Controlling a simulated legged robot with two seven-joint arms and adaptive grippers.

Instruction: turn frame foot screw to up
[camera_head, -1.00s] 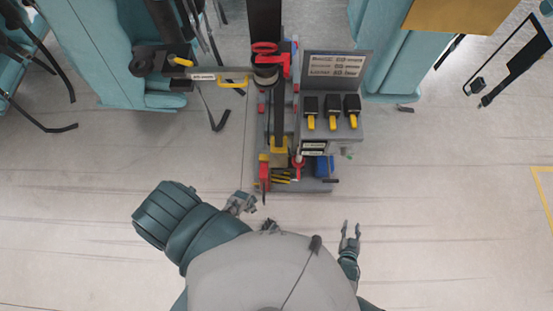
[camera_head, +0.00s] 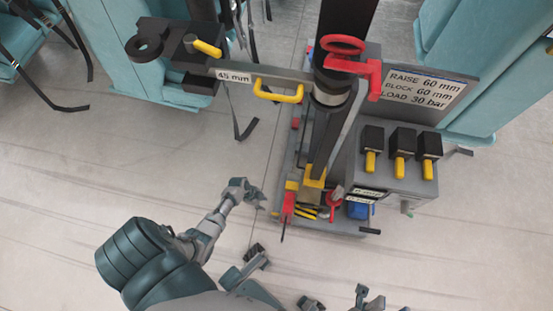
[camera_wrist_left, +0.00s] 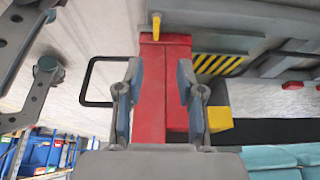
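A red upright piece (camera_head: 288,204) with yellow parts beside it stands at the near left foot of the frame; I cannot tell for certain which part is the foot screw. In the left wrist view the red piece (camera_wrist_left: 152,85) shows between and beyond the finger pads, with a small yellow pin (camera_wrist_left: 156,26) at its end. My left gripper (camera_head: 257,195) is open, just left of the red piece in the head view and apart from it. My right gripper (camera_head: 368,300) is at the bottom edge, its fingers apart and empty.
The frame carries a red handwheel (camera_head: 343,45), a horizontal arm (camera_head: 260,72) with a yellow handle (camera_head: 278,93), and a grey box (camera_head: 395,180) with three black-and-yellow switches. A blue block (camera_head: 358,210) sits at the base.

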